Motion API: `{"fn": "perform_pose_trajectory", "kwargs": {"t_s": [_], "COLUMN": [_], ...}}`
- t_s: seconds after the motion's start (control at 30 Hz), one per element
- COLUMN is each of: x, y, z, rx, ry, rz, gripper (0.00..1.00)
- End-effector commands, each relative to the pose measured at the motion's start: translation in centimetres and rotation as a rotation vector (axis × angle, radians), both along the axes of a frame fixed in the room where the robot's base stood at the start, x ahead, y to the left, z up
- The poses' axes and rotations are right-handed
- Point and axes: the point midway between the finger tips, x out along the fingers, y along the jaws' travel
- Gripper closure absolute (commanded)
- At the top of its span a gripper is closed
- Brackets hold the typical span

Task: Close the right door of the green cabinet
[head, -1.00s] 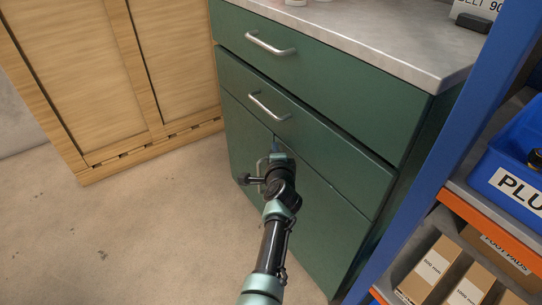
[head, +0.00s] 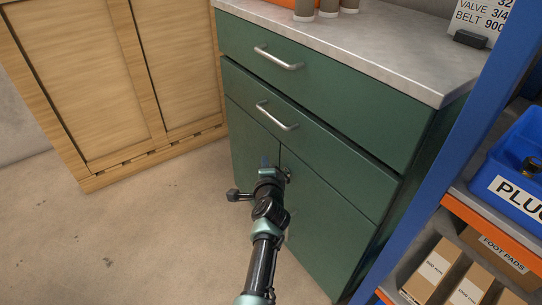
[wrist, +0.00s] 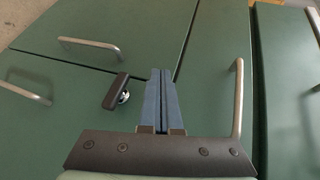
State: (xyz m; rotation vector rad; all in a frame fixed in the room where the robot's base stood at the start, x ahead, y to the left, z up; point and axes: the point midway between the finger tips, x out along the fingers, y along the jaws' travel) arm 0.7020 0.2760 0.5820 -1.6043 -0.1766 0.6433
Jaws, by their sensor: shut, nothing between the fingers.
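The green cabinet (head: 310,110) has two drawers above two doors. Its right door (head: 325,215) looks flush or nearly flush with the front; I cannot tell whether a small gap remains. The left door (head: 248,140) looks shut. My gripper (head: 265,161) is in front of the doors near their upper meeting edge and partly hides them. In the wrist view its blue fingers (wrist: 161,98) are together and empty, pointing at the green front. A dark latch knob (wrist: 117,92) is just left of them, and a metal bar handle (wrist: 237,100) is to the right. Contact cannot be told.
A blue shelf post (head: 425,150) stands close to the cabinet's right side, with a blue bin (head: 515,160) and cardboard boxes (head: 432,270) on its shelves. The concrete floor (head: 110,240) in front is clear.

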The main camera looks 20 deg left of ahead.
Motion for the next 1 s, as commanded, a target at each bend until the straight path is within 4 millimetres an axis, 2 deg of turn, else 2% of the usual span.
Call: {"fn": "perform_pose_trajectory", "kwargs": {"t_s": [0.03, 0.1, 0.5, 0.9, 0.97, 1.0], "x": [-0.8, -1.7, -6.1, -6.9, -6.5, -6.1], "y": [0.4, 0.9, 3.3, 3.7, 3.4, 3.2], "z": [1.0, 1.3, 2.6, 2.6, 3.4, 4.4], "rx": [0.0, 0.0, 0.0, 0.0, -0.005, -0.014], "ry": [0.002, 0.001, 0.001, -0.002, -0.02, -0.044], "rz": [0.001, 0.0, 0.0, -0.003, -0.004, -0.004], "gripper": [1.0, 1.0, 1.0, 1.0, 1.0, 1.0]}}
